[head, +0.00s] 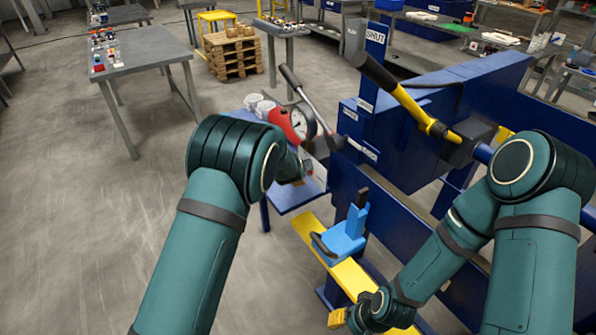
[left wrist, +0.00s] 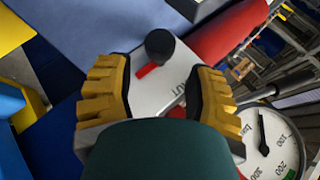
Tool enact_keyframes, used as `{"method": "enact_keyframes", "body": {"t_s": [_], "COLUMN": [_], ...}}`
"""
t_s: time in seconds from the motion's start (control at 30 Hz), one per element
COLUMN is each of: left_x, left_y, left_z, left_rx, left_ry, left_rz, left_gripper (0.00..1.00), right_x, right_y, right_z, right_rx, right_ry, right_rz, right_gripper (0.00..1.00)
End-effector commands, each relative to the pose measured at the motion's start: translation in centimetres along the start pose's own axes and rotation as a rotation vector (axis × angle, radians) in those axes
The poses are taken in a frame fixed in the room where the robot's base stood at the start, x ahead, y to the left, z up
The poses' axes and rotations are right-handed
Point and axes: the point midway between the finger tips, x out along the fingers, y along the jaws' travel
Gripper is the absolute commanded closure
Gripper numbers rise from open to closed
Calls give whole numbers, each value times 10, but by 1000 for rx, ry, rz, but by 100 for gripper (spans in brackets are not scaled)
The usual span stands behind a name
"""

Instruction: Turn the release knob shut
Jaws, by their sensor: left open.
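The release knob (left wrist: 160,44) shows in the left wrist view as a black round knob with a red pointer (left wrist: 147,70) on a pale plate (left wrist: 160,98). The pointer extends to the lower left of the knob; part of a label, "UT", is readable on the plate. My left gripper (left wrist: 158,84) is open, its yellow fingers on either side of the plate and knob; I cannot tell whether they touch. In the head view my left arm hides the knob. My right gripper (head: 340,318) shows only partly at the bottom, its jaw opening unclear.
A pressure gauge (head: 298,123) and red cylinder (head: 279,121) sit close to my left gripper. A black-gripped lever (head: 303,97) and a yellow lever (head: 412,103) stick out nearby. A blue block (head: 344,237) stands on a yellow beam (head: 310,232). Open floor lies left.

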Motion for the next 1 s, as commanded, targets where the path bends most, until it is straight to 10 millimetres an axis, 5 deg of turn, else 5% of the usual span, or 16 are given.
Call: {"method": "enact_keyframes", "body": {"t_s": [0.4, 0.87, 1.0], "left_x": [58, 65, 65], "left_y": [0, 0, 0], "left_z": [1, 0, 0], "left_rx": [-1, -1, -1], "left_ry": [-1, 0, 0], "left_rz": [0, 1, 0], "left_gripper": [46, 44, 93], "right_x": [4, 5, 5], "right_y": [2, 2, 2], "right_z": [2, 2, 2], "right_rx": [-1, -1, -1], "right_ry": [-5, -5, -5], "right_rz": [0, 0, 0], "right_gripper": [53, 53, 53]}}
